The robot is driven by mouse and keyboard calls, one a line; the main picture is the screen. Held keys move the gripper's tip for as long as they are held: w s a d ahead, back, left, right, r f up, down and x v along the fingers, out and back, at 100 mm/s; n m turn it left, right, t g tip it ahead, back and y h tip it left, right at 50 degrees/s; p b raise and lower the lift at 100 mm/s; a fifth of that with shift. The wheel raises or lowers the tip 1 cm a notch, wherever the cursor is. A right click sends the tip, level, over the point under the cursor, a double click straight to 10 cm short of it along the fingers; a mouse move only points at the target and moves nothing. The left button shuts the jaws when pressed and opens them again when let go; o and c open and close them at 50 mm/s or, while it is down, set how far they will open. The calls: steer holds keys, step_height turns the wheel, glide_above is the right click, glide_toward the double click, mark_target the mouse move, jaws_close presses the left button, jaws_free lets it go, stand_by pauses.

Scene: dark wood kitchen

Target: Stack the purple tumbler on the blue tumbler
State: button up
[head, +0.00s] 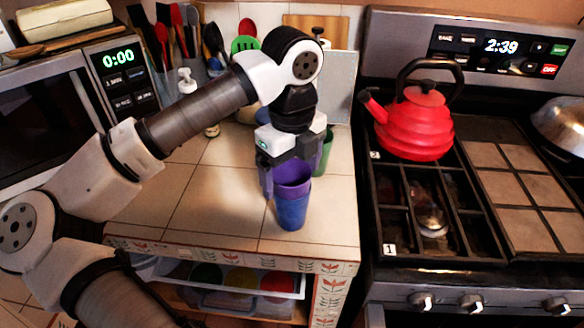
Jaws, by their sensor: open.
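The purple tumbler (293,186) sits upright in the top of the blue tumbler (291,213), near the front of the tiled counter. Only the upper part of the purple tumbler shows above the blue one. My gripper (279,172) is open and low, just behind and to the left of the purple tumbler's rim. One finger shows at the tumbler's left side; the other is partly hidden. I cannot tell whether the fingers touch the tumbler.
A green tumbler (325,156) stands close behind my gripper, partly hidden. A red kettle (414,127) is on the stove at right. A microwave (55,115) and utensil holders (218,62) line the left and back. The counter left of the tumblers (205,205) is clear.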

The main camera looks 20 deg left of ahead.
step_height(320, 180, up, 12)
steer(key=b, duration=0.2)
steer(key=shift+r, duration=0.2)
stand_by(0.3)
